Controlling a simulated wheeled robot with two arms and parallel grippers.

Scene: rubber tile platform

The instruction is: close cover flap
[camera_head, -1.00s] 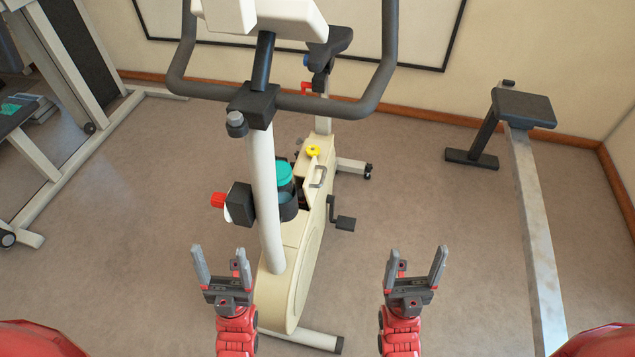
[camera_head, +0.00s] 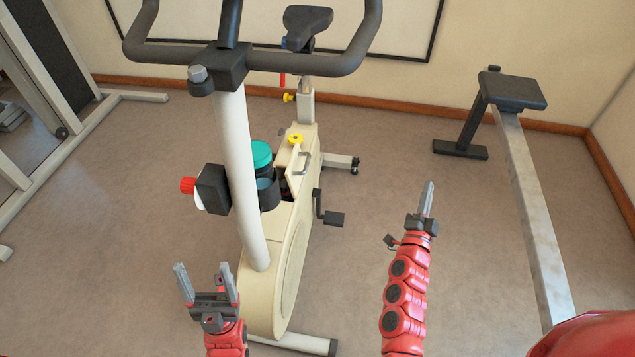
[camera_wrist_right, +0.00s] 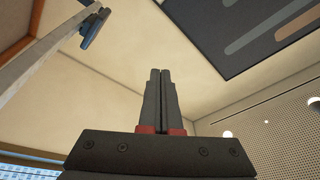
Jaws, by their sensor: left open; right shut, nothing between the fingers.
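The cream exercise bike (camera_head: 268,290) stands in the middle of the head view. Its cover flap (camera_head: 296,160), a cream panel with a grey handle (camera_head: 302,163), stands tilted up beside a dark opening (camera_head: 284,186) in the top of the housing. My left gripper (camera_head: 203,272) is open and empty, low in front and to the left of the bike's post. My right gripper (camera_head: 428,192) is shut and empty, to the right of the bike and apart from the flap. Its closed fingers also show in the right wrist view (camera_wrist_right: 160,80), pointing toward wall and ceiling; the flap is not visible there.
A teal-lidded bottle (camera_head: 261,155) sits in a dark holder behind the post (camera_head: 240,170). Handlebars (camera_head: 290,60) overhang the housing. A pedal (camera_head: 330,218) sticks out on the right. A bench with a long rail (camera_head: 530,190) stands farther right, with free floor between.

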